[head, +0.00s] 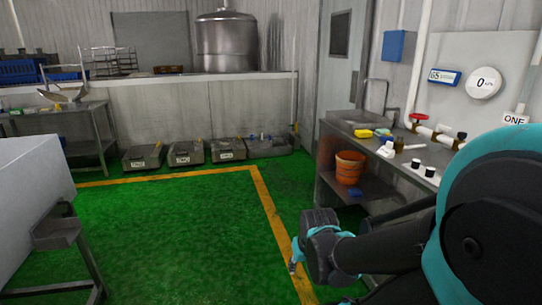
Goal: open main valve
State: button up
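A red valve handle (419,117) sits on the pale piping along the right wall, above the back of the steel counter. I cannot tell from here whether it is turned open or closed. A brown-gold fitting shows just below the handle. My arm reaches in from the right, with its dark and teal wrist low in front of the counter. The small part visible of my gripper (292,266) is at the far left of the wrist, pointing down over the floor, well below and left of the valve and apart from it. Its fingers are mostly hidden, so its opening is unclear.
The steel counter (350,124) holds a yellow sponge (363,133), bottles and small black-topped items. Orange buckets (349,167) stand on its lower shelf. A round gauge (482,83) reading 0 hangs above the pipe.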

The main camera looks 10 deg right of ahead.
aim_at(414, 115)
jog(key=i+z, duration=0.1)
jog(key=i, duration=0.55)
jog(key=i+j+z, duration=0.1)
jog(key=i, duration=0.5)
jog(key=i+j+z, duration=0.1)
jog(key=i, duration=0.55)
jog(key=j, duration=0.1)
